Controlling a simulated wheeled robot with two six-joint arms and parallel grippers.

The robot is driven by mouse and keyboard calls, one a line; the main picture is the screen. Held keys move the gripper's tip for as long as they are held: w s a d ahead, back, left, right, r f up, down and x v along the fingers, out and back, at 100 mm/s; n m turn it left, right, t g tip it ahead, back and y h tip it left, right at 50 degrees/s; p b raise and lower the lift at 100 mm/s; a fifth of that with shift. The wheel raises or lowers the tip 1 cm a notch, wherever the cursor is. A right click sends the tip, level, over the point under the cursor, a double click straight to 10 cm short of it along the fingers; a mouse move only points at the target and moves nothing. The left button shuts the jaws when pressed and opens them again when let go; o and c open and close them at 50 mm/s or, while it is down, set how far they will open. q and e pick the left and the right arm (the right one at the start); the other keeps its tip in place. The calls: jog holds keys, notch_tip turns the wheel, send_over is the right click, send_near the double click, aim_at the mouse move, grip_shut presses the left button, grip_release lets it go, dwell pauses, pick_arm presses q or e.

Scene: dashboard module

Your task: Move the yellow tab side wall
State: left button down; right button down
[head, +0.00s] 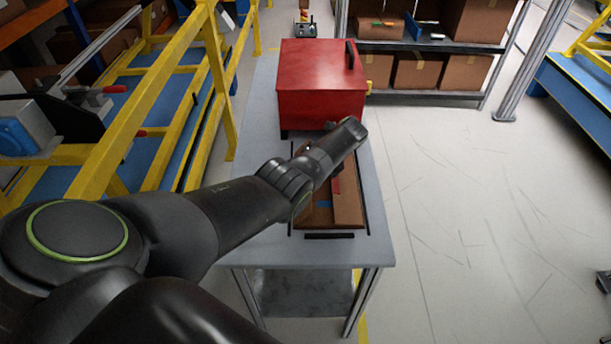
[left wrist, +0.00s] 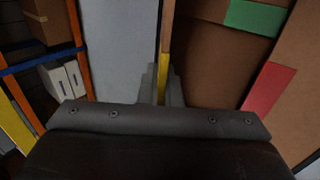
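The yellow tab side wall (left wrist: 164,68) shows edge-on in the left wrist view as a thin brown strip with yellow at its lower part. My left gripper (left wrist: 161,84) has its two fingers close together on either side of that yellow part, and it looks shut on it. In the head view my left arm reaches across the table, and its end hides the fingertips and the yellow tab. My right gripper is in neither view.
A red case (head: 320,85) with a dark handle stands on the grey table (head: 255,215) behind the box. A green tab (left wrist: 255,18) and a red tab (left wrist: 268,90) show right of my fingers. Yellow railing stands left; clear floor (head: 480,220) lies right.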

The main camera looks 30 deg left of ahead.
pick_arm(q)
jog(key=c, duration=1.6)
grip_release()
jog(key=b+v, duration=0.2)
jog(key=v, duration=1.5)
jog(key=shift+r, duration=0.25)
